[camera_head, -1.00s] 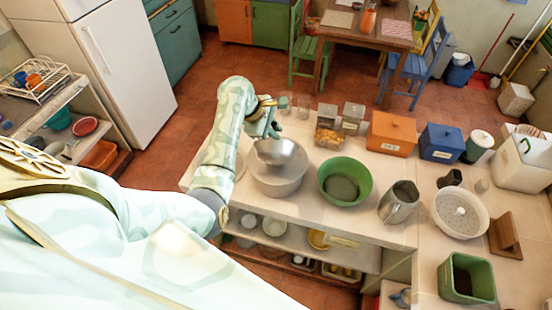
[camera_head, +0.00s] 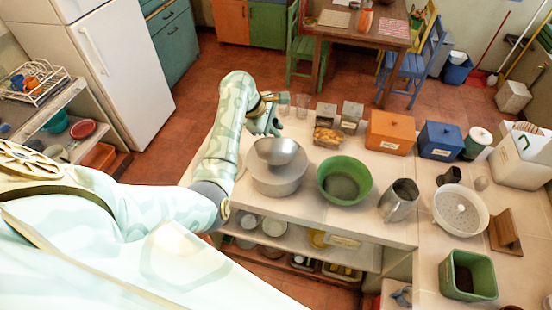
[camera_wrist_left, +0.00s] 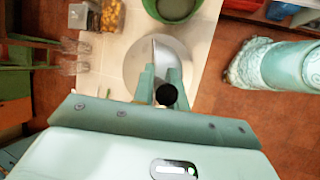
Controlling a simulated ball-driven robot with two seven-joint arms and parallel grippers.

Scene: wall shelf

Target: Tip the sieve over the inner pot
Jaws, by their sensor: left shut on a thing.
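The sieve (camera_head: 277,151), a grey metal bowl shape, is held over the inner pot (camera_head: 279,184), a wide pale grey pot on the counter. My left gripper (camera_head: 268,121) is shut on the sieve at the pot's far side. In the left wrist view the sieve (camera_wrist_left: 172,54) lies beyond my fingers (camera_wrist_left: 161,88) and looks steeply tilted. The pale pot (camera_wrist_left: 134,68) shows below and beside it. The sieve hides part of the pot's opening, and I cannot tell whether they touch or what is inside. My right gripper is not in view.
A green bowl (camera_head: 344,181) stands close right of the pot, then a metal jug (camera_head: 399,201) and a white colander (camera_head: 461,211). Clear containers (camera_head: 327,136) and glasses (camera_head: 302,104) stand behind. Orange (camera_head: 391,132) and blue (camera_head: 441,141) boxes line the back.

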